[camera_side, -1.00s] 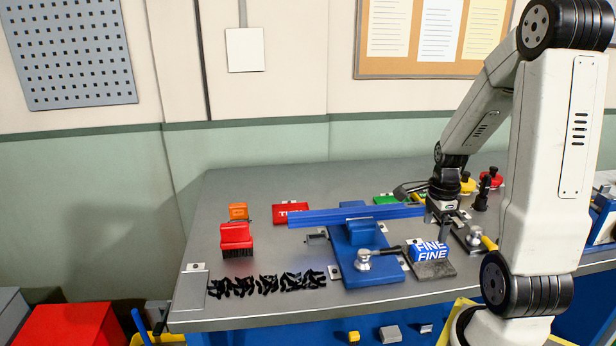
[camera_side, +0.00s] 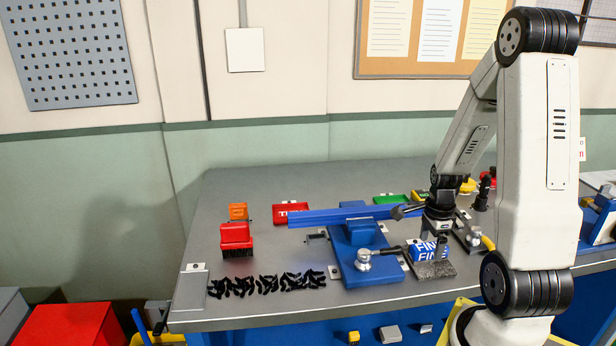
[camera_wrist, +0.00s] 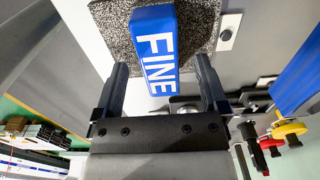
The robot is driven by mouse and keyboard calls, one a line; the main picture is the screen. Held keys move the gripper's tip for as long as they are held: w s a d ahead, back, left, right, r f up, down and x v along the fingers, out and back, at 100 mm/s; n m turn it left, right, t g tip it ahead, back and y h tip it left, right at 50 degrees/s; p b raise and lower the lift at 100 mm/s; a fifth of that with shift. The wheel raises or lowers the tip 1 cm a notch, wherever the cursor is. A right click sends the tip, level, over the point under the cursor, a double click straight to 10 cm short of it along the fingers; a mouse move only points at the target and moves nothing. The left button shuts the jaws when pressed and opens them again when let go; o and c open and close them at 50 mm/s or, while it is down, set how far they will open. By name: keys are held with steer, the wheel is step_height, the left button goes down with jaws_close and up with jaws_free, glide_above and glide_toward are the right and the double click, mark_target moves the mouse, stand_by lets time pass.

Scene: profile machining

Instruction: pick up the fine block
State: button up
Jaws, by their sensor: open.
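The fine block (camera_side: 427,251) is blue with white "FINE" lettering and rests on a dark speckled pad (camera_side: 437,270) at the right of the bench. My gripper (camera_side: 432,243) is right above and around it in the side view, partly hiding the lettering. In the wrist view the fine block (camera_wrist: 154,50) lies between the two black fingers of my gripper (camera_wrist: 160,85), with a gap on both sides. The fingers are open and the block stays on the speckled pad (camera_wrist: 197,22).
Left of the pad is a blue fixture (camera_side: 365,268) with a clamp knob (camera_side: 364,259), its black handle reaching close to the block. A long blue profile (camera_side: 340,217) lies across it. A red brush (camera_side: 236,239) and several black clips (camera_side: 267,284) sit further left.

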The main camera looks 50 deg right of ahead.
steer(key=shift+f, duration=1.15)
jaws_close()
